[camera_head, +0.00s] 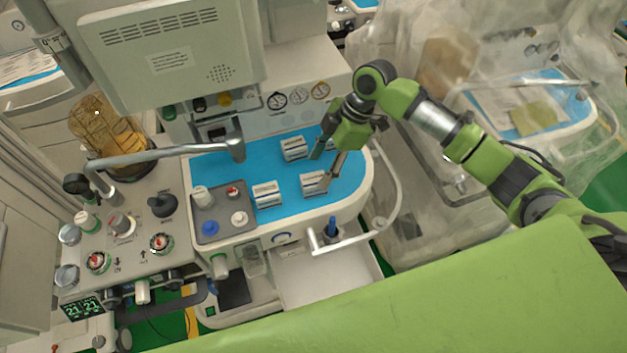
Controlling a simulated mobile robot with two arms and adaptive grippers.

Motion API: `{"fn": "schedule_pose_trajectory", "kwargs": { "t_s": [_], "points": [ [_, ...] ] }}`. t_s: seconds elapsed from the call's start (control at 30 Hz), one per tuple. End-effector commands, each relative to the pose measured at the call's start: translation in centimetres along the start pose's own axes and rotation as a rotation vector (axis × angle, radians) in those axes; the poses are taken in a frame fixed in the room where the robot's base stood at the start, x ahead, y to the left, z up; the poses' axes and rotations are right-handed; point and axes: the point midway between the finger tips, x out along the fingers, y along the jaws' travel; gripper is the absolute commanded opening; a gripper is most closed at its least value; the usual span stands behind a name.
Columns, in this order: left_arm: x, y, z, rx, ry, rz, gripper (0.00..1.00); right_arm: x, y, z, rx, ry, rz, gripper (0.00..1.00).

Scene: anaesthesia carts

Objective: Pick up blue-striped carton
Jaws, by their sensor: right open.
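Several small white cartons with dark stripes stand on the blue mat (225,168). One carton (313,183) is at the front right, another (266,194) at the front left and another (293,148) at the back. A further carton (331,144) is mostly hidden behind my right gripper. The stripe colours are too small to tell, so I cannot say which is the blue-striped carton. My right gripper (325,166) is open and points down over the mat. Its lower finger is close to the front-right carton; contact is unclear. My left gripper is not in view.
A grey tray (221,222) with small bottles sits left of the cartons. A metal arm (160,155) crosses at the left, and a white rail (396,185) curves around the right. A plastic-draped cart (435,150) stands to the right.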

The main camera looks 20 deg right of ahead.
Motion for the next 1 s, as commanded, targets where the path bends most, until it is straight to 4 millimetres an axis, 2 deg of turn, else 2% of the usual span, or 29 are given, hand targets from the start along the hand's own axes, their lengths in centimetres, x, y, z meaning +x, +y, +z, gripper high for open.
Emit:
{"fn": "schedule_pose_trajectory", "kwargs": {
  "t_s": [0.17,0.27,0.37,0.5,0.77,0.8,0.93,1.0],
  "points": [
    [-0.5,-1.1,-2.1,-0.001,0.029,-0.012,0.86,1.1,-0.2,-0.1,-0.002,0.0,-0.003,0.51],
    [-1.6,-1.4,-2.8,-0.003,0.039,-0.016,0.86,2.2,-0.6,-0.3,0.0,0.0,-0.005,0.51],
    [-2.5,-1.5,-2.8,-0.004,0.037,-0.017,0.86,3.7,-0.9,-0.4,0.0,0.0,-0.005,0.51],
    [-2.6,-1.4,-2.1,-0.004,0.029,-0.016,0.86,5.5,-0.8,-0.3,0.0,0.0,-0.002,0.51],
    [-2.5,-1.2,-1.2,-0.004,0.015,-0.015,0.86,6.0,-0.7,-0.2,-0.002,-0.001,0.0,0.51],
    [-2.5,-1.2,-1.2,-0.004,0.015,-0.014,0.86,6.0,-0.7,-0.2,-0.002,-0.001,0.0,0.46],
    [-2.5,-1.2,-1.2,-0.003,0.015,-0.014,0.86,6.0,-0.7,-0.2,-0.002,-0.001,0.0,0.12],
    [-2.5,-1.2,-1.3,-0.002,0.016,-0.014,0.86,5.9,-0.7,-0.2,-0.002,-0.001,0.0,0.1]
  ]
}}
